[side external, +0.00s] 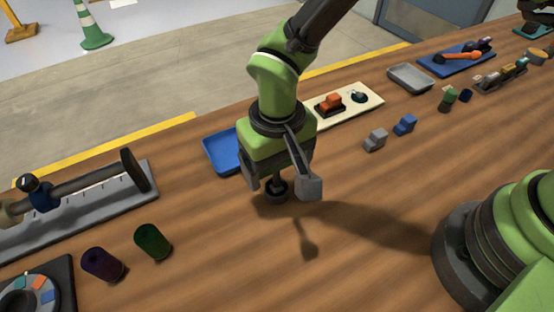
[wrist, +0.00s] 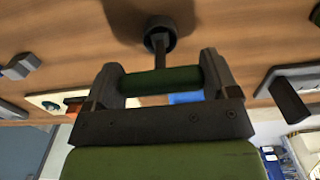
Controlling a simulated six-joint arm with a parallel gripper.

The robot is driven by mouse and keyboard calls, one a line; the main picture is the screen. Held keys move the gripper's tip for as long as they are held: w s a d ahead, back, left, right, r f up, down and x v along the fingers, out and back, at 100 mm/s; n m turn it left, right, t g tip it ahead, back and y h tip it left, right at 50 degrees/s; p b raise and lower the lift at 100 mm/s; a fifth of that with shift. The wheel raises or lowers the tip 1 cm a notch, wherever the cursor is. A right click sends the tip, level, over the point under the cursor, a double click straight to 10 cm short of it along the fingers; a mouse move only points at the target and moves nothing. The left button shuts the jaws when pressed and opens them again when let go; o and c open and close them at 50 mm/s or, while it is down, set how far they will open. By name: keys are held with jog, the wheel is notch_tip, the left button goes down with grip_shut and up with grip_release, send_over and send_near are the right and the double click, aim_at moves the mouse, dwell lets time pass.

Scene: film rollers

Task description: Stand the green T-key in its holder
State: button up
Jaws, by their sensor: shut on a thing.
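My gripper (wrist: 160,80) is shut on the green T-key. The key's green crossbar (wrist: 162,81) lies between the two fingers in the wrist view. Its dark stem (wrist: 160,45) points away from the gripper, and in the side view it points down, roughly upright. The stem ends at a dark round cup (side external: 277,190), which also shows in the wrist view (wrist: 160,35). In the side view the crossbar is hidden by my gripper (side external: 275,178).
A blue tray (side external: 220,152) lies behind my gripper, beside a cream board (side external: 361,103) with an orange piece. Grey (side external: 375,139) and blue (side external: 405,125) blocks stand right. Green (side external: 152,242) and purple (side external: 102,264) rollers stand front left. Wood in front of my gripper is clear.

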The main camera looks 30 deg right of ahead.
jog(key=shift+f, duration=0.15)
jog(key=o, duration=1.1)
jog(key=shift+r, duration=3.55)
